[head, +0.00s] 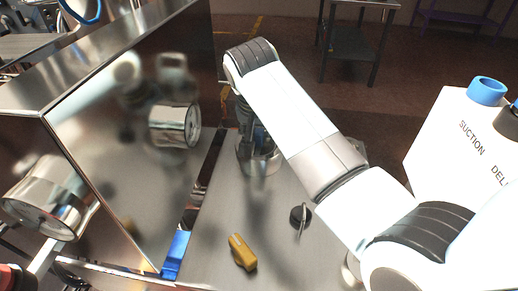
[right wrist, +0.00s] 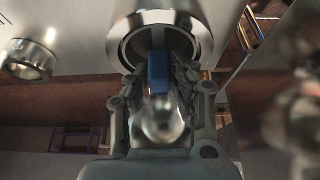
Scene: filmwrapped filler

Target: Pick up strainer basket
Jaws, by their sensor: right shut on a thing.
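My right gripper (head: 257,130) points down into the round metal housing (head: 259,160) behind the middle of the steel deck. In the right wrist view its fingers (right wrist: 160,82) are shut on a part with a blue piece (right wrist: 158,72) and a shiny rounded metal end, at the mouth of the open metal cylinder (right wrist: 165,22). This part appears to be the strainer basket; most of it is hidden by the fingers and the housing. From these views I cannot tell whether it is clear of the housing. My left gripper is out of view.
A mirror-like steel cabinet (head: 125,140) stands at the left, with round metal fittings. A yellow handle (head: 242,252), a dark knob (head: 300,216) and a blue handle (head: 176,254) sit on or along the deck. A white box marked SUCTION (head: 452,150) stands at the right.

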